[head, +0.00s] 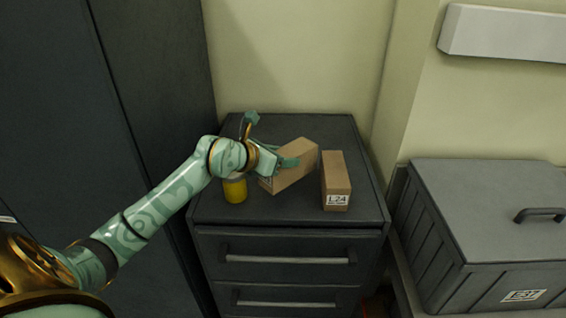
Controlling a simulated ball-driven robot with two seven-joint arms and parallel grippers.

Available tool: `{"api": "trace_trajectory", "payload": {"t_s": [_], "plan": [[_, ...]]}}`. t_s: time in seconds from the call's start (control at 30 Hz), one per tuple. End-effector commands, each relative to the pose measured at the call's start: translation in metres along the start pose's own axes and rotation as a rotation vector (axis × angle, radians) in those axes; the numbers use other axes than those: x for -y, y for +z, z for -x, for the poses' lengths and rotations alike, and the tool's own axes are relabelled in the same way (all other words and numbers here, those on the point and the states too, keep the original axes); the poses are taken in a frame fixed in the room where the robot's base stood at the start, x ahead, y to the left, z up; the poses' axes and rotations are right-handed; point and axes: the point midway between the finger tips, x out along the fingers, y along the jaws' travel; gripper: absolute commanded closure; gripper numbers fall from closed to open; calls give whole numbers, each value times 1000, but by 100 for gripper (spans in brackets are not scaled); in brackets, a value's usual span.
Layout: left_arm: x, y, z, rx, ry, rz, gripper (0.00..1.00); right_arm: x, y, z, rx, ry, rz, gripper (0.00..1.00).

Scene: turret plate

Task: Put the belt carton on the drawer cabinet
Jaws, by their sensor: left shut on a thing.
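A plain brown carton (301,165) is at my left gripper (284,163), which is shut on it. The carton lies at an angle over the top of the dark drawer cabinet (331,125); I cannot tell whether it touches the top. A second brown carton (336,178), with a label reading L24, stands on the cabinet just right of the held one. My gripper hides part of the held carton's left side. My right gripper is not in view.
A yellow can (235,190) stands on the cabinet top, left of the cartons and beneath my left wrist. A large grey lidded crate (485,215) stands to the right. A tall dark cabinet (155,90) rises at the left. The cabinet top's back right corner is clear.

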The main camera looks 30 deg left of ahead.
Motion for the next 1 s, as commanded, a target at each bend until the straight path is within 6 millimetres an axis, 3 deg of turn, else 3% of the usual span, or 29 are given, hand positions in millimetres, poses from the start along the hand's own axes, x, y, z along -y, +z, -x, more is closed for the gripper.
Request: {"api": "trace_trajectory", "payload": {"t_s": [0.33,0.7,0.73,0.77,0.8,1.0], "plan": [[-1,-30,-23,2,1,-1,78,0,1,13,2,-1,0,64],[-1,-35,-25,2,1,0,78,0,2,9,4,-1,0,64],[-1,-36,-25,0,0,0,37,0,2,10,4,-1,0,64],[-1,-35,-25,0,0,0,29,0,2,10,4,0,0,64],[-1,-35,-25,0,0,0,24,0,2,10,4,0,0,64],[-1,-35,-25,0,0,0,24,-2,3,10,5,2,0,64]]}}
